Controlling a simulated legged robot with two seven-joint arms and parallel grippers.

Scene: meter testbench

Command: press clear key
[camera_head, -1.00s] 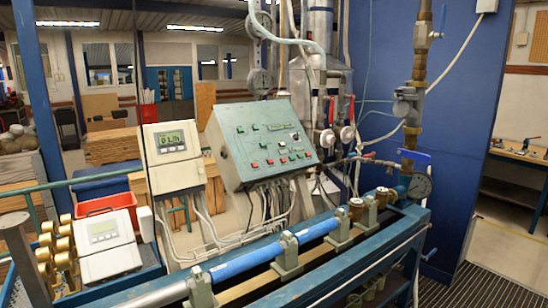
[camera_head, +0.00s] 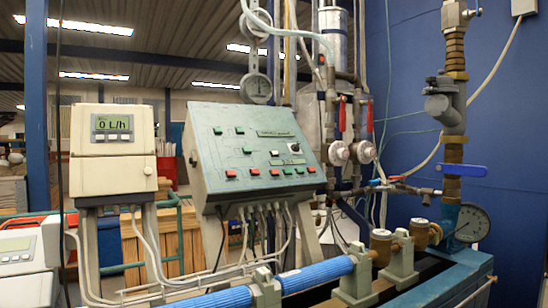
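A cream meter unit (camera_head: 112,165) with a small green display (camera_head: 113,127) reading about 0 L/h stands on a post at the left. Small dark keys (camera_head: 112,138) sit just under the display; their labels are too small to read. Right of it, a grey-green sloped control panel (camera_head: 222,150) carries a lower row of red and green buttons, with more green buttons above. Its labels are too small to read, so I cannot tell which key is the clear key. Neither of my grippers is in view.
A blue pipe (camera_head: 315,275) runs along the bench in front, held by clamps. Cables hang below the panel. Valves (camera_head: 340,153) and a brass pipe (camera_head: 454,155) stand at the right, near a round gauge (camera_head: 473,222). A second meter (camera_head: 20,255) is at lower left.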

